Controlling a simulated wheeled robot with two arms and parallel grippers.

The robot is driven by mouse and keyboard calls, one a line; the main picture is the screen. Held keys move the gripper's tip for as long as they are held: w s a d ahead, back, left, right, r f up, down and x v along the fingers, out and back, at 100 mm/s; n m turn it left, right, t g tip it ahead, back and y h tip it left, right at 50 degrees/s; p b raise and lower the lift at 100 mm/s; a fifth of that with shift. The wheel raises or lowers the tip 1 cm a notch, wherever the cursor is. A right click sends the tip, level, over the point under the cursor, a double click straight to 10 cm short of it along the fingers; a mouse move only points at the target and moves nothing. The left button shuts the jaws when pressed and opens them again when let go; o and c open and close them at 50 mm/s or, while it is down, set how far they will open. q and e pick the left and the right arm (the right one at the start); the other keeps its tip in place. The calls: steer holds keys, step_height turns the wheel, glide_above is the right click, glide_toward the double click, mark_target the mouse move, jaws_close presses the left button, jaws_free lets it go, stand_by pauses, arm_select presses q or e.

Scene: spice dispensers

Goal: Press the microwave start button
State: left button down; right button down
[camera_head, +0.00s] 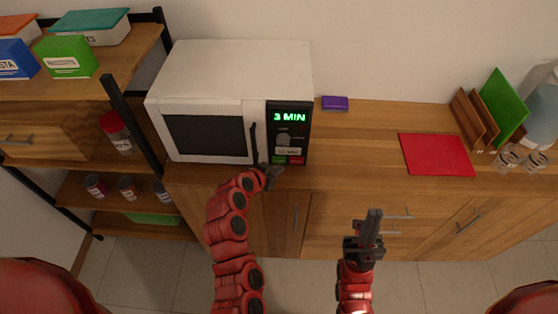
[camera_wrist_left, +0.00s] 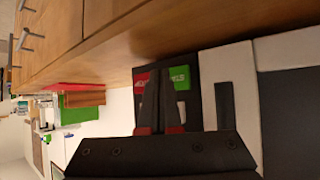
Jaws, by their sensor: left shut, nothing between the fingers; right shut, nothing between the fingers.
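The white microwave (camera_head: 235,72) stands on the left of the counter, its door closed. Its black control panel reads "3 MIN" in green. At the panel's bottom are a green button (camera_head: 280,160) and a red button (camera_head: 296,161). They also show in the left wrist view, green (camera_wrist_left: 181,76) and red (camera_wrist_left: 141,79), lettering unreadable. My left gripper (camera_head: 271,168) is shut and empty, in front of the panel's lower edge. In the wrist view its fingertips (camera_wrist_left: 158,72) overlap the space between the two buttons; I cannot tell whether they touch. My right gripper (camera_head: 374,213) is shut and empty, before the drawers.
The dark door handle (camera_head: 254,143) is just left of the panel. A purple box (camera_head: 335,103) and a red mat (camera_head: 436,155) lie on the wooden counter (camera_head: 365,148). Boards, glasses and a bottle stand at right. A shelf with boxes and jars is at left.

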stand_by(0.8)
arm_select(q)
steer(key=shift+w+b, duration=0.3)
steer(key=shift+b, duration=0.05)
steer(key=shift+w, duration=0.15)
steer(key=shift+w+b, duration=0.35)
stand_by(0.4)
steer(key=shift+s, duration=0.15)
stand_by(0.3)
steer(key=shift+s+r, duration=0.1)
steer(key=shift+s, duration=0.5)
steer(key=shift+s, duration=0.1)
